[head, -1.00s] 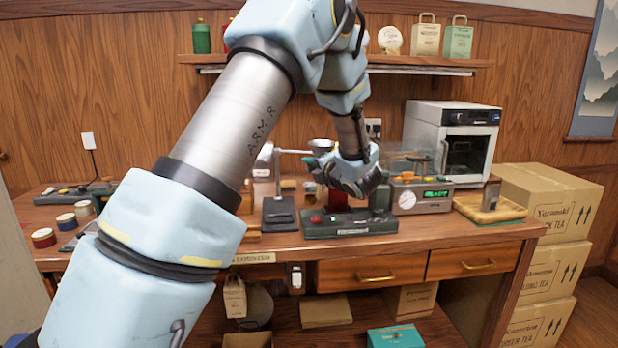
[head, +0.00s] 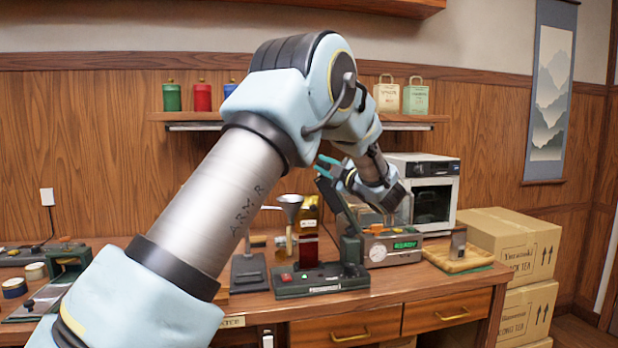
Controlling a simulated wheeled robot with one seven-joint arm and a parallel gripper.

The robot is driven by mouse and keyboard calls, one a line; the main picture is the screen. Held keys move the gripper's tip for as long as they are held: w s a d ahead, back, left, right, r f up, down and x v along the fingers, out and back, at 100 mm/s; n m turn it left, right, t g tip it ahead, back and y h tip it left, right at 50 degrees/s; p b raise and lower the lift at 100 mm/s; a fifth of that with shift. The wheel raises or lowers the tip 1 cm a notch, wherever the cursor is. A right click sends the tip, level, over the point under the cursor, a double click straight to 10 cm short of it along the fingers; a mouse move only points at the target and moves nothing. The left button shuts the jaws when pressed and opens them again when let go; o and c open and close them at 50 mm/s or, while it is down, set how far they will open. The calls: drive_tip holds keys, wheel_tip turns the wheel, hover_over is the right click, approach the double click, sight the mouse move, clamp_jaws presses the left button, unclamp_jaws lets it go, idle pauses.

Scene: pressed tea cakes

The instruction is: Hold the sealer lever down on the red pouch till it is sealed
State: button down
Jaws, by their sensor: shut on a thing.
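The sealer (head: 322,283) is a dark green device near the front edge of the workbench, with a red button on its base. Its dark lever (head: 338,207) is raised steeply, leaning up and left from the hinge at the sealer's right end. My gripper (head: 327,168) is up at the lever's top end, well above the pouch. Its light blue fingers are shut on the lever's end; the exact contact is small and partly hidden.
A wooden tray (head: 455,260) and stacked cartons (head: 510,240) are farther right.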

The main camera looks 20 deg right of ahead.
drive_tip(key=shift+s+d+r+m+t, duration=0.1)
drive_tip(key=shift+d+r+m+t, duration=0.15)
drive_tip(key=shift+d+m, duration=0.4)
drive_tip(key=shift+s+d+r+m+t, duration=0.15)
drive_tip(key=shift+d+r+m, duration=0.2)
drive_tip(key=shift+d, duration=0.6)
drive_tip(key=c, duration=0.7)
unclamp_jaws()
drive_tip(key=shift+c, duration=0.2)
drive_tip(key=b+v, duration=0.4)
drive_tip(key=v, duration=0.6)
drive_tip(key=shift+s, duration=0.4)
